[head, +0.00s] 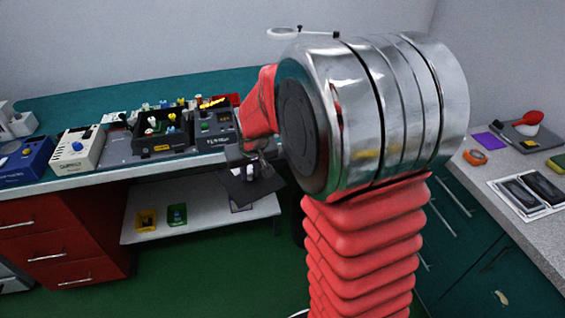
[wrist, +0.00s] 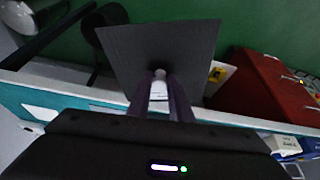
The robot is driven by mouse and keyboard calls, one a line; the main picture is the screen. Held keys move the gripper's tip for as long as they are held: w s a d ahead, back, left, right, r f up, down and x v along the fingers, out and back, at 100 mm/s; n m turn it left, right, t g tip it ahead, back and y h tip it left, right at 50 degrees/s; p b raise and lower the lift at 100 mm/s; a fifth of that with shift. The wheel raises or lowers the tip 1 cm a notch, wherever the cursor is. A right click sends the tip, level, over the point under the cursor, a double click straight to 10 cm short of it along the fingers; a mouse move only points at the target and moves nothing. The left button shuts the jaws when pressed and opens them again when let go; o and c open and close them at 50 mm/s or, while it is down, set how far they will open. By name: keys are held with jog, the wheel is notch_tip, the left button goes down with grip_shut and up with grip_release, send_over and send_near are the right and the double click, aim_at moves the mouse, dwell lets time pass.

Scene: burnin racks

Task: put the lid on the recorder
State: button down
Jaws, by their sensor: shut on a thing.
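My gripper (wrist: 160,84) is shut on a pale knob at the middle of a dark square plate, the lid (wrist: 135,45). In the head view the lid (head: 240,190) hangs tilted below my gripper (head: 262,168), in front of the bench edge and apart from the bench top. An open-topped black box (head: 160,149) with small coloured parts in it stands on the bench to the left. A dark unit with a green display (head: 214,142) stands right beside it. I cannot tell for certain which is the recorder. My arm hides the bench to the right.
A white box with a blue knob (head: 77,148) and a blue box (head: 22,163) stand further left on the bench. A lower shelf (head: 185,225) holds a yellow bin (head: 146,220) and a green bin (head: 177,214). Red drawers (head: 60,240) stand below. A grey counter (head: 535,224) is at right.

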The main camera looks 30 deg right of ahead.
jog(key=w+a+f+n, duration=0.1)
jog(key=a+f+n, duration=0.1)
jog(key=a, duration=0.8)
jog(key=shift+w+f+y, duration=0.35)
jog(key=shift+f+y, duration=0.05)
jog(key=shift+f, duration=0.25)
